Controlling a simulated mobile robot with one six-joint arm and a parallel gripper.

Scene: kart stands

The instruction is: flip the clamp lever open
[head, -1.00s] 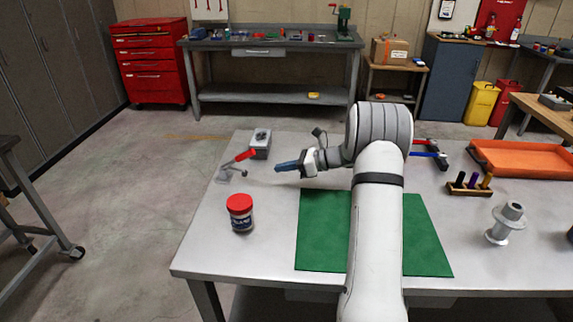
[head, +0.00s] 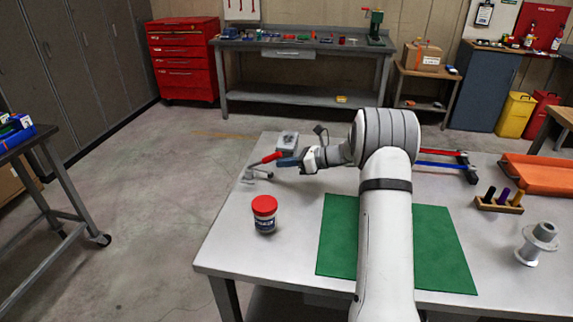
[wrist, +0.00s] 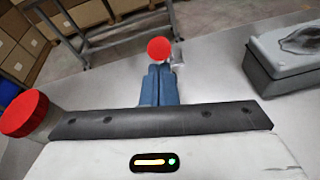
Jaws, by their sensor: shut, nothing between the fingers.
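The clamp (head: 252,175) is a small metal toggle clamp near the table's far left corner. Its lever has a red handle (head: 268,158) that slants up to the right. My gripper (head: 280,162) is at the handle's right end, its blue fingers shut and empty. In the wrist view, the round red end of the handle (wrist: 158,48) lies just beyond the fingertips (wrist: 160,68), in line with them. Whether they touch it I cannot tell. Part of the clamp's metal (wrist: 178,62) shows behind; the rest is hidden by the handle and fingers.
A red-lidded jar (head: 264,216) stands in front. A green mat (head: 336,235) lies under my arm. The table's left edge is close to the clamp.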

